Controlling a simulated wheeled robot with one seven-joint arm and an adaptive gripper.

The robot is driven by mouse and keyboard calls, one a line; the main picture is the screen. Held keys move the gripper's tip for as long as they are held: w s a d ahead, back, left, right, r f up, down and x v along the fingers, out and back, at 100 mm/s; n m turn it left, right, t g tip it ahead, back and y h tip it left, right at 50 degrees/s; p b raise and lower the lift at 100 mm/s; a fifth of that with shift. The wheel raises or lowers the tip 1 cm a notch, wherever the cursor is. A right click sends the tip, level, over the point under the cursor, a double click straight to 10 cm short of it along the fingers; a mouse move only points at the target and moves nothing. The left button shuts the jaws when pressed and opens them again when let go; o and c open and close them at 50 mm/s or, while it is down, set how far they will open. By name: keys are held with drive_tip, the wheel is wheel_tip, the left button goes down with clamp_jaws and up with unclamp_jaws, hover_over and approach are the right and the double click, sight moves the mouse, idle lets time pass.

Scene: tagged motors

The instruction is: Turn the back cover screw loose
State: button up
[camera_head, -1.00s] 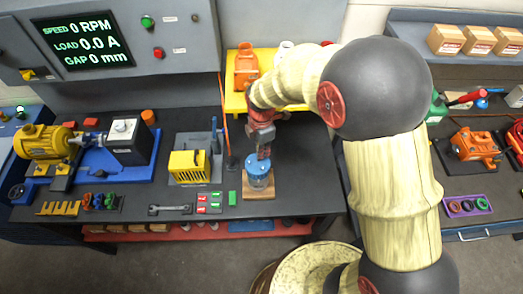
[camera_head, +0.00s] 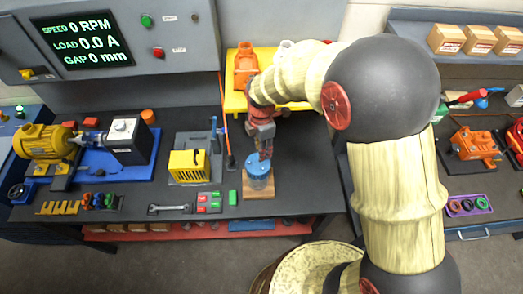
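A small upright cylinder with a blue top (camera_head: 258,168) and a paler grey-blue body stands on a tan block (camera_head: 259,195) near the bench's front edge. It may be a motor with its back cover up, but I cannot tell for sure. No screw can be made out at this size. My red and grey gripper (camera_head: 265,155) points down at the blue top, over its back right part. Its fingers overlap the top in the view, so I cannot tell whether they touch it. The finger gap is too small to read.
A green block (camera_head: 232,197), a red-and-green tray (camera_head: 209,202) and a wrench (camera_head: 170,209) lie left of the cylinder. A yellow slotted box (camera_head: 187,164) stands farther left. A yellow shelf (camera_head: 234,101) with an orange part (camera_head: 245,66) is behind. Dark bench right of the cylinder is clear.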

sight(266, 165)
wheel_tip(266, 165, up, 11)
drive_tip(key=shift+f, duration=0.2)
idle(0.6)
drive_tip(key=s+d+m+t+b, duration=0.2)
drive_tip(key=s+d+m+b, duration=0.5)
drive_tip(key=s+m, duration=0.3)
drive_tip(key=s+d+m+t+b, duration=0.3)
drive_tip(key=s+d+m+b, duration=0.4)
drive_tip(key=s+m, duration=0.3)
drive_tip(key=shift+d+m+t+b, duration=0.25)
drive_tip(key=shift+m+b, duration=0.3)
drive_tip(key=shift+m, duration=0.55)
